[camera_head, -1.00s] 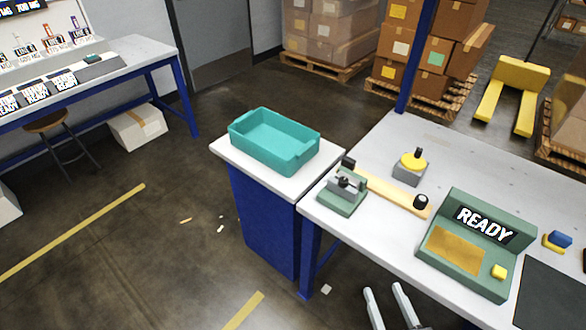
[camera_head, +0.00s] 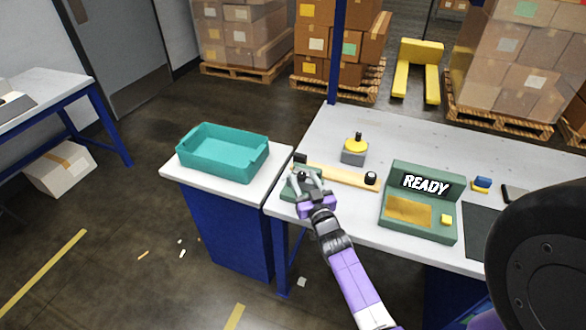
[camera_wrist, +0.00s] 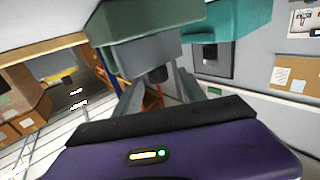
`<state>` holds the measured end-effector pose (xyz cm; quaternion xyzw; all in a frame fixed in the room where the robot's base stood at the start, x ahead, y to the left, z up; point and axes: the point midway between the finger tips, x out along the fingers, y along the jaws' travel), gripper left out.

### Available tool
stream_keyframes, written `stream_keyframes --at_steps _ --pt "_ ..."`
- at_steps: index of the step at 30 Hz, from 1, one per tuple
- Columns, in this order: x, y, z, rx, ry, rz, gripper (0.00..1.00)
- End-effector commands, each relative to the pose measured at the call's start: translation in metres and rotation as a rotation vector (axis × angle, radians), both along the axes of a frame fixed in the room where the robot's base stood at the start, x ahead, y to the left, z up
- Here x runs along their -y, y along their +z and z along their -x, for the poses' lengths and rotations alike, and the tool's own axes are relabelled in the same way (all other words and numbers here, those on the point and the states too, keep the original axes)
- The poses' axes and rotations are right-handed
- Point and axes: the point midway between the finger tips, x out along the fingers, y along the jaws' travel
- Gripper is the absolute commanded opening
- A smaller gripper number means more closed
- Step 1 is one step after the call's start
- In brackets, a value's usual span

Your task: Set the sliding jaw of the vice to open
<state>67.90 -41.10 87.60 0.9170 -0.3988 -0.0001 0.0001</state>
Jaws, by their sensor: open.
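The vice (camera_head: 287,191), with a green base, stands at the left front corner of the white workbench. My gripper (camera_head: 305,179) is at the vice and hides most of it, including the jaw's position. In the wrist view, the green body (camera_wrist: 135,18) and a grey block (camera_wrist: 145,50) of the vice are close ahead. A small dark knob (camera_wrist: 157,74) on it lies between the fingertips. My gripper (camera_wrist: 158,88) is open there, a finger on each side of the knob. I cannot tell whether the fingers touch it.
A teal tray (camera_head: 220,165) stands on the side cabinet left of the vice. A wooden bar (camera_head: 340,174) with a black knob lies right behind the vice. A grey block with a yellow top (camera_head: 355,150) and a green READY console (camera_head: 420,205) stand further right.

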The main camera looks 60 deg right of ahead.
Motion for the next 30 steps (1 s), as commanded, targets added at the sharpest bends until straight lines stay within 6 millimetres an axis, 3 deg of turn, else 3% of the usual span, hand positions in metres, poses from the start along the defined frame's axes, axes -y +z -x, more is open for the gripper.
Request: stream_keyframes --at_steps 10,22,30 --pt "0.035 0.000 -0.032 0.001 0.000 0.000 0.48" --pt "0.040 0.000 -0.038 0.000 0.001 0.000 0.48" --pt "0.039 0.000 -0.037 0.000 0.001 0.000 0.00"
